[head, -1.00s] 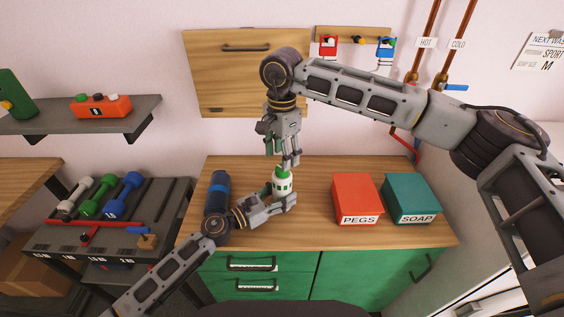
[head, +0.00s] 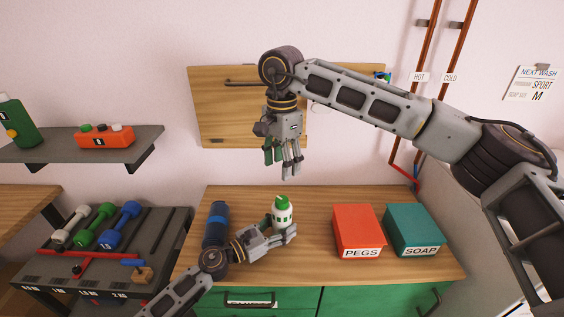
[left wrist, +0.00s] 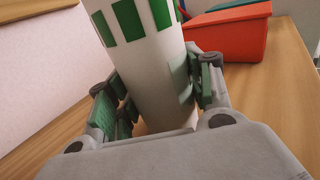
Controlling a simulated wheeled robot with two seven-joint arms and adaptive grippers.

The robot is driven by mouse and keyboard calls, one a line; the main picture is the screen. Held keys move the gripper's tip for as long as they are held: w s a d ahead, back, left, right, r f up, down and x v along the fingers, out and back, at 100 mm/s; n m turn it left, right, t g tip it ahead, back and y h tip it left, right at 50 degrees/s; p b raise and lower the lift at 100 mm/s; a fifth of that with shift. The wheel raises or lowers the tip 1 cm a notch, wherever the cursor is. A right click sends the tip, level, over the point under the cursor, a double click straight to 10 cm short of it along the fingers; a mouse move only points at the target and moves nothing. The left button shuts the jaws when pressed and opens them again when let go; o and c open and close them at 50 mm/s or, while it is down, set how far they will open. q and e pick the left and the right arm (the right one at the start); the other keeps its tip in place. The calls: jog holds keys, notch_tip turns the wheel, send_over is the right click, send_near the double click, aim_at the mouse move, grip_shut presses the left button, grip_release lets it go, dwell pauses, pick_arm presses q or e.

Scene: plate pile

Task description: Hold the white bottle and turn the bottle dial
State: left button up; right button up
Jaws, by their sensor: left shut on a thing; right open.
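The white bottle (head: 282,216) has green square marks and a green dial (head: 281,200) on top. It stands upright on the wooden counter. My left gripper (head: 284,234) is shut around the bottle's lower body. The left wrist view shows the white bottle (left wrist: 150,70) between the green-padded fingers of my left gripper (left wrist: 158,100); the dial is out of that view. My right gripper (head: 283,168) is open and empty, pointing down above the bottle with a clear gap between its fingertips and the dial.
A dark blue cylinder (head: 216,222) stands left of the bottle. A red PEGS box (head: 358,228) and a teal SOAP box (head: 412,228) stand to the right. A rack with dumbbells (head: 100,240) is at the left. The counter behind the bottle is clear.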

pick_arm(q)
jog(key=o, duration=1.5)
jog(key=shift+o, duration=0.2)
jog(key=shift+s+a, duration=0.1)
jog(key=shift+a, duration=0.05)
jog(key=shift+v, duration=5.85)
